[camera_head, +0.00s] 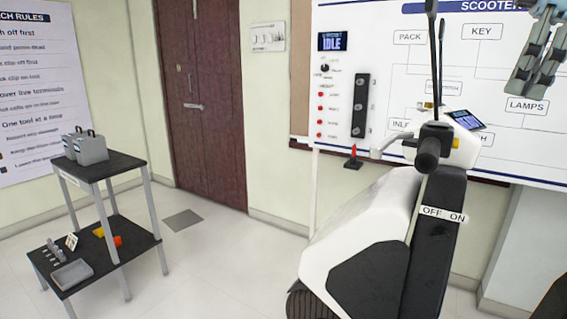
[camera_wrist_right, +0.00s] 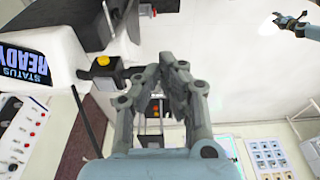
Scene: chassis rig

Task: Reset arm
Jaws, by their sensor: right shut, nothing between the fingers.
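My right gripper (camera_head: 530,82) hangs at the top right of the head view, in front of the white board and apart from the scooter. The right wrist view shows its grey fingers (camera_wrist_right: 170,65) drawn together, shut and empty. The white and black scooter (camera_head: 365,222) stands at centre right, with an "OFF ON" label on its dark side. In the wrist view the scooter's display (camera_wrist_right: 24,66) reads "STATUS READY". A jointed grey-blue arm end (camera_wrist_right: 290,22), apparently my left gripper, shows small at the top right there; its jaws are unclear. The head view does not show my left gripper.
The wall board (camera_head: 400,75) carries labels and an "IDLE" screen (camera_head: 333,41). A two-level cart (camera_head: 112,168) at left holds grey cases (camera_head: 87,148) and small parts below. A closed brown door (camera_head: 203,100) is behind. The floor between cart and scooter is mostly clear.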

